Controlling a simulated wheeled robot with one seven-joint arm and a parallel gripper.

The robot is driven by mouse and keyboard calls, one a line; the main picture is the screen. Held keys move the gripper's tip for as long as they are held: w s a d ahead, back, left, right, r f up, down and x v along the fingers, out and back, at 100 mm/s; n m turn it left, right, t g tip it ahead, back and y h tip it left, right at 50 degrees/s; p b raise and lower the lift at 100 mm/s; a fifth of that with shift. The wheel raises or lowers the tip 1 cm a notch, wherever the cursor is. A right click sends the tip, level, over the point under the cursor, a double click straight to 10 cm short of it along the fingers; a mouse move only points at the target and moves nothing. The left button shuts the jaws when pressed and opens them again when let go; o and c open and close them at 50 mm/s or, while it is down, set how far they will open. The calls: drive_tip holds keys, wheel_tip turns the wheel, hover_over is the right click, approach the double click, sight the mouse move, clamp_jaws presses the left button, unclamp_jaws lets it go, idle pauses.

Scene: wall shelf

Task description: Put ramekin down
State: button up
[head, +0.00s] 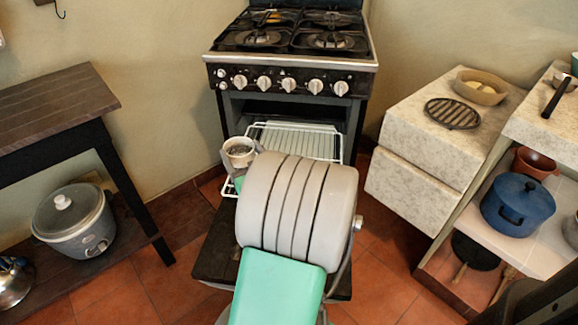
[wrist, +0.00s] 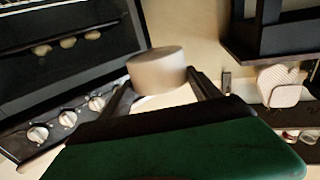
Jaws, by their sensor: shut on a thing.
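The ramekin (head: 239,148) is a small pale round cup with dark contents visible from above. In the head view it is at the left edge of the pulled-out oven rack (head: 300,140); I cannot tell if it touches the rack. My gripper (head: 241,158) is shut on it, largely hidden behind my own arm. In the wrist view the ramekin (wrist: 157,68) shows as a plain beige cylinder between the two dark fingers of my gripper (wrist: 160,88).
The stove (head: 290,75) has its oven open and the dark door (head: 215,255) lowered. A dark table (head: 60,110) with a slow cooker (head: 75,222) stands left. Stone-topped counters (head: 410,145) with a bowl (head: 481,88), round grate (head: 452,113) and blue pot (head: 517,205) stand right.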

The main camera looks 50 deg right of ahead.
drive_tip(key=s+d+f+m+g+h+b, duration=0.3)
drive_tip(key=s+d+f+h, duration=0.1)
drive_tip(key=s+d+f, duration=0.25)
drive_tip(key=w+d+f+b, duration=0.1)
drive_tip(key=w+d+f, duration=0.1)
drive_tip(key=d+f, duration=0.1)
drive_tip(key=w+d+f+b, duration=0.1)
drive_tip(key=d+f, duration=0.2)
drive_tip(key=d, duration=0.2)
drive_tip(key=w+d+f+b, duration=0.1)
drive_tip(key=w+d+f, duration=0.1)
drive_tip(key=d+f, duration=0.1)
drive_tip(key=shift+w+d+f, duration=0.3)
drive_tip(key=shift+d+f, duration=0.1)
drive_tip(key=shift+d, duration=0.1)
drive_tip(key=shift+w+d+f+b, duration=0.15)
drive_tip(key=shift+f+b, duration=0.4)
drive_tip(key=shift+f, duration=0.35)
drive_tip(key=shift+s+d+f+b, duration=0.1)
drive_tip(key=shift+f+b, duration=0.45)
drive_tip(key=shift+f, duration=0.3)
drive_tip(key=shift+f+b, duration=0.25)
drive_tip(key=shift+b, duration=0.05)
drive_tip(key=o, duration=1.6)
drive_tip(key=shift+r, duration=0.1)
